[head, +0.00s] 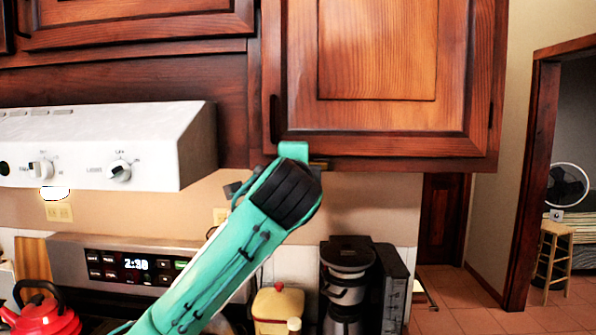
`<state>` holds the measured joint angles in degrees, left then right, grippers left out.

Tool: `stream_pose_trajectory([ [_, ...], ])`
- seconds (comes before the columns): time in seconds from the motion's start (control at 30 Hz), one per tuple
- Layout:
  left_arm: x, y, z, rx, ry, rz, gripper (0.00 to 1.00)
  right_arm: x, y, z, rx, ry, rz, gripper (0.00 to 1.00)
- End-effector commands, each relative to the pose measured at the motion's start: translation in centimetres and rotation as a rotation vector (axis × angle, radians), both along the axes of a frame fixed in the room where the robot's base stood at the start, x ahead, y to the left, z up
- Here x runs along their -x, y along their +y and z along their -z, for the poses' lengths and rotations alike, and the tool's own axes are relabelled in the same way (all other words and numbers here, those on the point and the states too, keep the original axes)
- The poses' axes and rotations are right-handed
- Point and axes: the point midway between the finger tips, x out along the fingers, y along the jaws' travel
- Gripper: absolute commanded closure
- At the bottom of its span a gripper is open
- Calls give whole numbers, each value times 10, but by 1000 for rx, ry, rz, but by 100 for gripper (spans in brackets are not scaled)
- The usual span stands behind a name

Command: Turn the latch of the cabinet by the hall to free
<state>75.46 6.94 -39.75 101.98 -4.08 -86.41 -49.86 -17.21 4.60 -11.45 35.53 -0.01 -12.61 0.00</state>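The wooden cabinet by the hall (378,52) hangs at the upper middle right, its door shut, with a dark handle (273,118) at the door's lower left. A small brass-coloured piece (319,165), perhaps the latch, shows at the cabinet's bottom edge; its turn position is too small to tell. My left arm comes up from the lower left. Its black wrist is just below the cabinet's lower left corner. The teal end of my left gripper (293,150) overlaps the door's bottom edge beside the brass piece; contact cannot be told. Its fingers are not clearly visible. My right gripper is out of view.
A white range hood (190,150) juts out left of my wrist. Below are a stove panel (135,265), a red kettle (45,312), a yellow canister (278,308) and a coffee maker (347,285). The hall doorway opens at the right, with a stool (556,255).

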Motion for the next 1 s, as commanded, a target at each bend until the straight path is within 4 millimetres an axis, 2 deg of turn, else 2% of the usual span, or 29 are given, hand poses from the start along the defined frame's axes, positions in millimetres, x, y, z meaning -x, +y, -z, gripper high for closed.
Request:
stream_pose_trajectory([
  [0.5,0,0,3,19,4,0,100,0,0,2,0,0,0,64],
  [0.53,0,0,3,19,4,0,83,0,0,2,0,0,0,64],
  [0.63,0,0,3,19,3,0,63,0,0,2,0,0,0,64],
  [1.0,5,-1,2,19,-1,1,63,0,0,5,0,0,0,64],
])
